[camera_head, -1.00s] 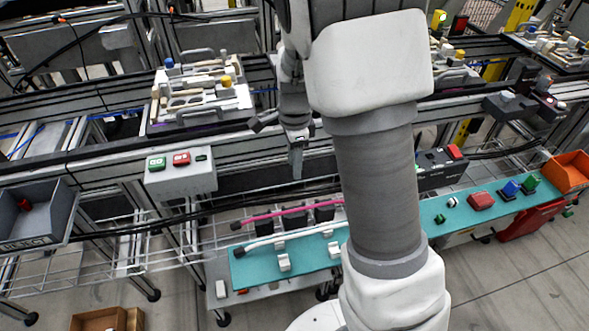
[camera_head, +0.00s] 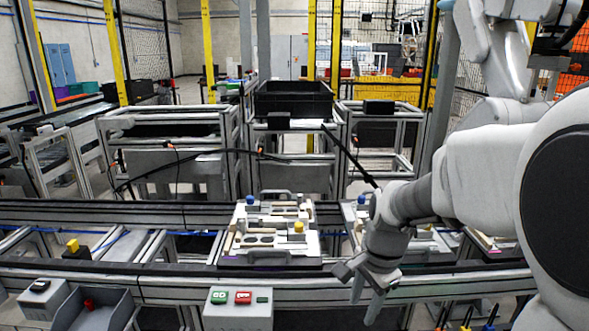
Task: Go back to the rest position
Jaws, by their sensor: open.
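My gripper (camera_head: 367,297) hangs from my arm at the lower right of centre in the head view. Its fingers point down and are apart, with nothing seen between them. It is in front of the conveyor, to the right of a pallet fixture (camera_head: 270,262) that holds pale parts, a blue knob and a yellow knob. A second similar fixture (camera_head: 420,258) stands to the right, partly hidden behind my gripper and wrist.
A control box (camera_head: 238,312) with green and red buttons is on the near side of the conveyor rail (camera_head: 140,285). A grey bin (camera_head: 103,315) is at the lower left. A black crate (camera_head: 293,100) stands on a frame behind. My arm covers the right side.

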